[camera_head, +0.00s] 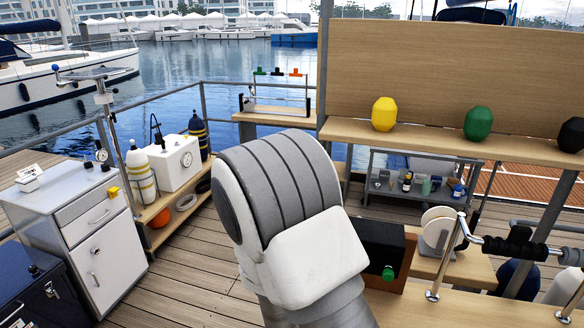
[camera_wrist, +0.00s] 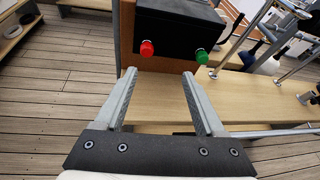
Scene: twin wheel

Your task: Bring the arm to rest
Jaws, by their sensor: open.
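My arm (camera_head: 290,220) fills the middle of the head view, a grey and white link raised over the deck. My gripper is hidden behind it there. In the wrist view my gripper (camera_wrist: 155,85) is open, its two fingers apart with nothing between them. Beyond the fingertips stands a black box (camera_wrist: 180,22) with a red knob (camera_wrist: 147,48) and a green knob (camera_wrist: 201,57) on its face. The fingertips look apart from the box. The black box also shows in the head view (camera_head: 384,240), partly hidden by my arm.
A wooden bench (camera_head: 430,305) with a crank handle (camera_head: 510,247) is at the right. A shelf (camera_head: 450,138) carries yellow, green and black floats. A white cabinet (camera_head: 75,215) stands at the left. Bare deck (camera_head: 185,295) lies between the cabinet and my arm.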

